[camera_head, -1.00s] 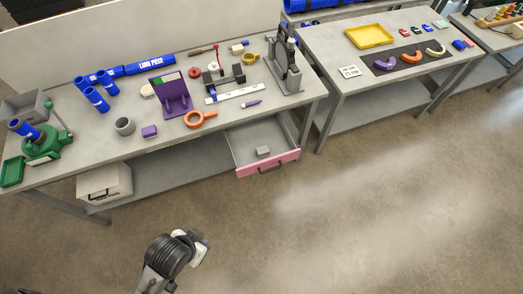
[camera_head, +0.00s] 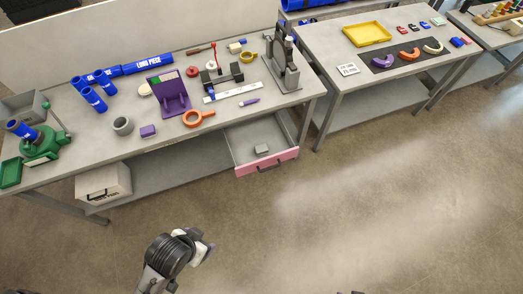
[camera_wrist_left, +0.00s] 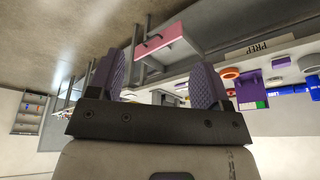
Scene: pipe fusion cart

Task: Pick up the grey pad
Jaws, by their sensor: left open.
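A small grey block (camera_head: 262,149), which looks like the grey pad, lies inside an open drawer with a pink front (camera_head: 267,163) under the right end of the left workbench. My left arm shows at the bottom of the head view, on the floor side of the bench and well away from the drawer. In the left wrist view, my left gripper (camera_wrist_left: 155,80) is open and empty, its two ribbed purple-grey fingers wide apart. The pink drawer front also shows there (camera_wrist_left: 165,38), beyond the fingers. The grey block cannot be made out in that view. My right gripper is not seen.
The left bench (camera_head: 205,132) carries blue pipes (camera_head: 95,99), a purple stand (camera_head: 173,97), an orange ring (camera_head: 198,118) and a grey press (camera_head: 283,70). A grey box (camera_head: 103,185) sits below. A second table (camera_head: 345,85) stands right. Open floor lies in front.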

